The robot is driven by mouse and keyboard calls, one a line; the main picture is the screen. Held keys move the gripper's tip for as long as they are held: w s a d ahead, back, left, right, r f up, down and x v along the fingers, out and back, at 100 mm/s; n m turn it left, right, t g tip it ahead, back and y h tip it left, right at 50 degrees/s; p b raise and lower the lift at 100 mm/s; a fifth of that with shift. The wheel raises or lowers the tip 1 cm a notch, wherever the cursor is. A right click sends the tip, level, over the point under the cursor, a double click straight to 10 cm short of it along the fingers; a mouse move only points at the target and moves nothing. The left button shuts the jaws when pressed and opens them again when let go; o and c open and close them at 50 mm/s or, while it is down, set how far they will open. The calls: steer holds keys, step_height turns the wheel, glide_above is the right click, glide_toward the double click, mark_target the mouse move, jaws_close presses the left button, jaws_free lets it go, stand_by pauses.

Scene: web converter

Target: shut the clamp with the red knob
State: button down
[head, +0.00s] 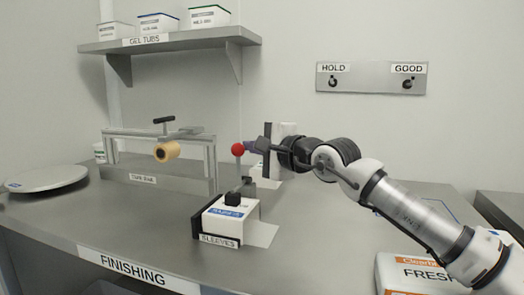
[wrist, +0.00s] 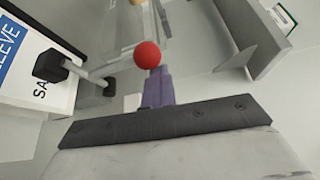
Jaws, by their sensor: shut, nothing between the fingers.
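The clamp's red knob (head: 238,149) tops an upright lever above the sleeves holder (head: 232,222). The clamp's black-tipped arm (head: 233,199) sits low, over the white sleeves. In the wrist view the red knob (wrist: 148,55) is just beyond my fingertips, and the black tip (wrist: 50,66) is at the left by the sleeves. My gripper (head: 249,147) is at knob height, just to its right, shut and empty. Its purple fingers (wrist: 157,88) overlap the knob's lower edge in the wrist view; I cannot tell whether they touch it.
A tape bar stand (head: 160,160) with a yellow roll is behind left on the grey bench. A round white plate (head: 45,178) lies far left. A shelf (head: 165,39) with tubs hangs above. A HOLD/GOOD panel (head: 371,77) is on the wall. A carton (head: 420,275) is front right.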

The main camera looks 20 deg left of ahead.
steer(key=v, duration=1.3)
steer(key=shift+s+d+r, duration=0.15)
steer(key=shift+s+r, duration=0.05)
steer(key=shift+f, duration=0.1)
